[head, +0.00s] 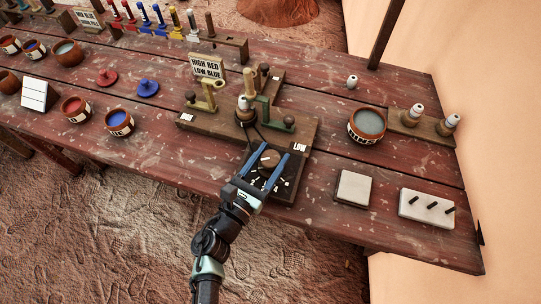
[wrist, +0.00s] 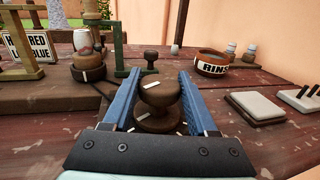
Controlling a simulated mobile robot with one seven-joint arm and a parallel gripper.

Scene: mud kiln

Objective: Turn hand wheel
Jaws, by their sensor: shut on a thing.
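The hand wheel (wrist: 158,92) is a brown wooden knob with a white mark on its top. It stands on a dark dial with white ticks, on the front part of a wooden fixture (head: 300,135) on the table. My gripper (head: 273,150) reaches in from the front, its two blue fingers on either side of the knob. In the wrist view my gripper (wrist: 157,80) is shut on the knob, one finger along each side. The knob also shows between the fingers in the head view (head: 268,159). Part of the dial is hidden by the fingers.
A "HIGH RED LOW BLUE" sign (head: 208,68) stands behind the fixture, which has "LOW" labels and several posts. A bowl (head: 367,125), a pale square block (head: 354,188) and a white pegged block (head: 426,208) stand to the right. Red (head: 75,109) and blue (head: 119,122) pots stand left.

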